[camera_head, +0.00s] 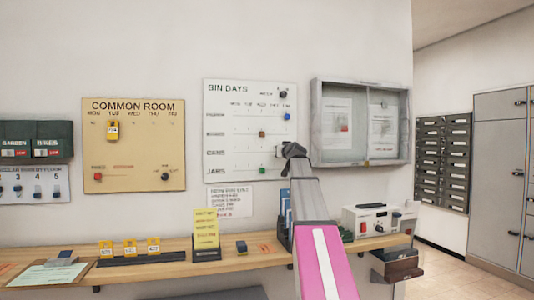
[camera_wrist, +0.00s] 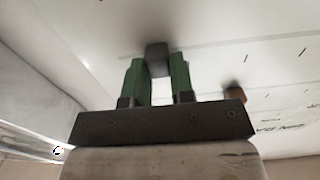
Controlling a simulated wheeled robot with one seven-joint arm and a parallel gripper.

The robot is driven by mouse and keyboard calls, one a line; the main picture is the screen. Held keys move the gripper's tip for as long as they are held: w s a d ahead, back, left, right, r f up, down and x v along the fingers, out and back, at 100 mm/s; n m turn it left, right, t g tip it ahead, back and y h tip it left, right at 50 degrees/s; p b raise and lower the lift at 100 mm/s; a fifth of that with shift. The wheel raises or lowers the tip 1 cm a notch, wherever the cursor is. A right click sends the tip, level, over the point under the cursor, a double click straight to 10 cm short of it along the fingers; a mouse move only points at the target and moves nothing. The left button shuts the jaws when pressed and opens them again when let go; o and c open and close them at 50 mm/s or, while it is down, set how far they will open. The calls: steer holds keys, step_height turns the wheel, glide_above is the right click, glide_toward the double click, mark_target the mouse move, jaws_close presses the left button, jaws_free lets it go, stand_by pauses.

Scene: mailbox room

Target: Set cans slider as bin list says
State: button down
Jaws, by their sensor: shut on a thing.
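The BIN DAYS board (camera_head: 220,130) hangs on the wall, with day columns and a CANS row above a JARS row. My gripper (camera_head: 283,151) is at the right end of the CANS row and hides that row's slider there. In the wrist view its green fingers (camera_wrist: 157,80) are shut on a dark grey block, the cans slider (camera_wrist: 157,54). A blue slider (camera_head: 287,117), a brown slider (camera_head: 262,134) and a green slider (camera_head: 264,169) sit on other rows. A paper list (camera_head: 230,200) is pinned below the board; its small text is not readable.
A glass-fronted notice case (camera_head: 360,122) is close to the right of my gripper. A wooden shelf (camera_head: 170,247) below holds a yellow card stand (camera_head: 206,232) and a white device (camera_head: 372,220). The COMMON ROOM board (camera_head: 135,145) is to the left.

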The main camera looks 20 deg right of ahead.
steer(key=shift+d, duration=1.8)
steer(key=c, duration=1)
jaws_free()
steer(key=shift+d, duration=0.15)
steer(key=shift+o, duration=0.2)
steer(key=s, duration=1)
steer(key=shift+s, duration=0.4)
steer(key=shift+s, duration=0.1)
